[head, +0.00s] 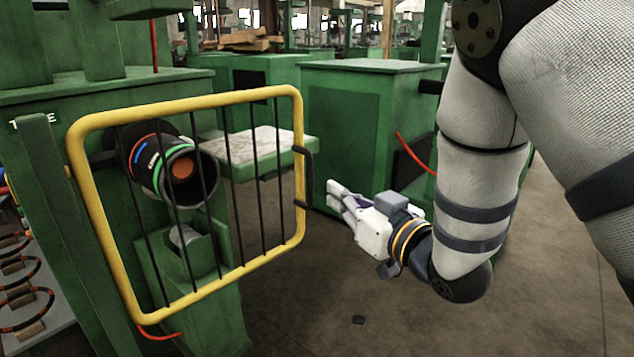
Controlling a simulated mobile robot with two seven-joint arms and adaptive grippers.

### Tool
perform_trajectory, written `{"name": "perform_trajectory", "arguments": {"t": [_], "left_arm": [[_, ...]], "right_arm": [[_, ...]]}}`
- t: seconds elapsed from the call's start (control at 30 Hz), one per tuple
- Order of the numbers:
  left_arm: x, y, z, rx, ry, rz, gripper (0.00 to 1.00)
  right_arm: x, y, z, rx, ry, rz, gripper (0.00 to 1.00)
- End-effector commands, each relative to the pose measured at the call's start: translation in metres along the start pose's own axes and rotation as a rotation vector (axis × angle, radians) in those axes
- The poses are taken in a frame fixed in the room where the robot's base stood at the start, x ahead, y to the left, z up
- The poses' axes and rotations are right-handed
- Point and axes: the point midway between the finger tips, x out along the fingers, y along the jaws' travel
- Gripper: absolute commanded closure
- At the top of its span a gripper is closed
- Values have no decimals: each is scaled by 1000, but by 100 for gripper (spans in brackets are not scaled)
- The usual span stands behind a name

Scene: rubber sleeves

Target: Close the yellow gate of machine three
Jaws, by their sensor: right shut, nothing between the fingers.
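The yellow gate (198,103) is a tube frame with black vertical bars, and it stands upright at the left of the head view. A black handle (304,177) sits on its right edge. Behind the bars is a black cylinder (165,165) with coloured rings and an orange centre, on a green machine (60,190). A sign there is partly hidden by a green post. My right gripper (335,196) is shut and empty, just right of the handle and apart from it, pointing left. My left gripper is not in view.
A green cabinet (345,120) stands behind my right gripper, with a red hose at its side. A pale-topped green shelf (262,150) lies behind the gate. Ringed cables (25,270) are at the lower left. The floor (400,320) below my right gripper is mostly clear.

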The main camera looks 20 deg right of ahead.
Motion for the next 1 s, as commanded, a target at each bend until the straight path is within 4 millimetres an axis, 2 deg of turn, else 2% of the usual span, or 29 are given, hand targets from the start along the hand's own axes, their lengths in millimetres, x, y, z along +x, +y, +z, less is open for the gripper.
{"name": "perform_trajectory", "arguments": {"t": [0.1,0.3,0.47,0.8,1.0], "left_arm": [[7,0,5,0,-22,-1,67],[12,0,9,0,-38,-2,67],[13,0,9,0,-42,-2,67],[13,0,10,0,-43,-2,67],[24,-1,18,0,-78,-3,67]], "right_arm": [[26,0,4,0,-3,-2,100],[59,0,2,-1,-1,-1,100],[69,0,0,0,0,0,100],[71,0,0,0,2,-3,100],[102,0,5,6,-1,-86,100]]}}
